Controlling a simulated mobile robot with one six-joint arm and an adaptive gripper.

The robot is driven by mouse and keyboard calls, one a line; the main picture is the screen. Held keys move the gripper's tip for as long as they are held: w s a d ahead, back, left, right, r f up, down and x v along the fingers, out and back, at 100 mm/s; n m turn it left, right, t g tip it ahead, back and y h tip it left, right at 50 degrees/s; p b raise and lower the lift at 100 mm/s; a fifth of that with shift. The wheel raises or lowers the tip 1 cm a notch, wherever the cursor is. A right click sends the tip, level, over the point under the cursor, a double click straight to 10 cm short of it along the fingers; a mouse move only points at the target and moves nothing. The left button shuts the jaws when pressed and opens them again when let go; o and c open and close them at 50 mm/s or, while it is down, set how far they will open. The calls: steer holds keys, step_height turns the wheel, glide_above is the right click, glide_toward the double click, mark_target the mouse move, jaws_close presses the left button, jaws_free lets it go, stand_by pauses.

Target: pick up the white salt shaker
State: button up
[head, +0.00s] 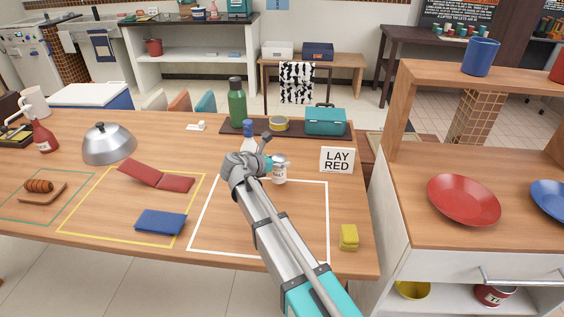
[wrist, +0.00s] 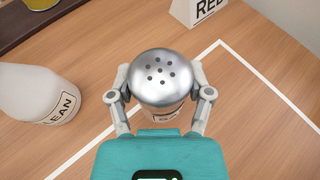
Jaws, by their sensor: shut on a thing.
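The white salt shaker (head: 280,170) has a silver domed top with several holes, and stands at the back edge of the white-outlined square on the wooden table. In the wrist view the shaker (wrist: 162,80) is upright between the two fingers of my gripper (wrist: 162,98). The fingers are closed on its sides, just under the metal top. Its label is mostly hidden below the top. I cannot tell whether its base touches the table. In the head view my gripper (head: 266,163) reaches the shaker from the left and my arm hides part of the square.
A white bottle with a blue cap (head: 248,136) stands close to the left of the shaker; it also shows in the wrist view (wrist: 35,92). A "LAY RED" sign (head: 337,160) is to the right. A dark tray (head: 230,129) lies behind. A yellow sponge (head: 348,237) sits at the front right.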

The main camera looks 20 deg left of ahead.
steer(key=s+r+p, duration=1)
steer(key=s, duration=0.4)
steer(key=shift+a+r, duration=0.3)
steer(key=shift+r, duration=0.1)
